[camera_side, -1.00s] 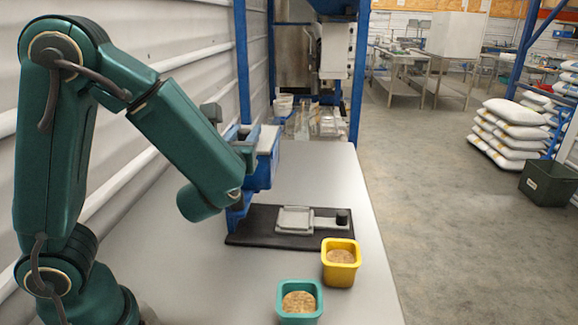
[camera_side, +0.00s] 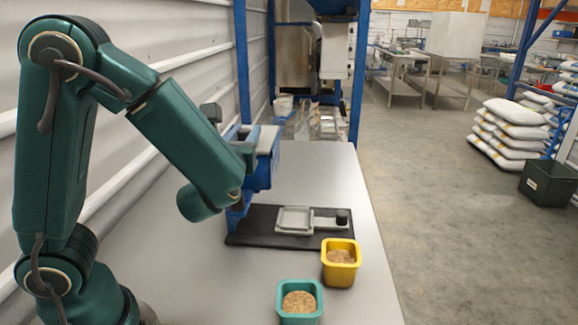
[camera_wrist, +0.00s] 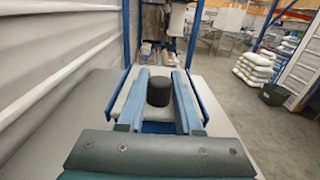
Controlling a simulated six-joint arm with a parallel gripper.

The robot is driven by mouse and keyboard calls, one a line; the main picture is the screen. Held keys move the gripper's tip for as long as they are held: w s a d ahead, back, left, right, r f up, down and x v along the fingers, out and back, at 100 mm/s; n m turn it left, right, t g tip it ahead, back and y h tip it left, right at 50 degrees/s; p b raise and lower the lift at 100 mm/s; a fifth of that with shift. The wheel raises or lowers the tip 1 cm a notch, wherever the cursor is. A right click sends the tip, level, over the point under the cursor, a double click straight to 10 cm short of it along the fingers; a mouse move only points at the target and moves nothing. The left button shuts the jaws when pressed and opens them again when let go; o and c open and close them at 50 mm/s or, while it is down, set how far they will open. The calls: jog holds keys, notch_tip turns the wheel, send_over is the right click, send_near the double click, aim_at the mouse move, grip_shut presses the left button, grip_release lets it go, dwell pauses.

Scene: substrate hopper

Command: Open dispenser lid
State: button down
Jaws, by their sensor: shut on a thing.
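The blue dispenser (camera_side: 264,172) stands on the table behind my wrist in the side view, partly hidden by my arm. Its pale lid (camera_side: 268,139) shows at the top, and also between my fingers in the wrist view (camera_wrist: 160,117). A dark round knob (camera_wrist: 159,91) stands up from the lid. My gripper (camera_wrist: 160,80) is shut on the knob, with one blue-grey finger on each side of it. In the side view my fingers are largely hidden at the dispenser's top.
A black board (camera_side: 262,239) with a pale square tray (camera_side: 294,219) and a small black knob (camera_side: 342,216) lies before the dispenser. A yellow cup (camera_side: 341,262) and a teal cup (camera_side: 299,301) hold brown grains nearby. The ribbed wall (camera_side: 150,120) is close on the left.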

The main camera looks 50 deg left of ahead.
dwell(0.3)
jog(key=shift+x, duration=1.7)
jog(key=c, duration=0.6)
grip_release()
jog(key=shift+v, duration=2.6)
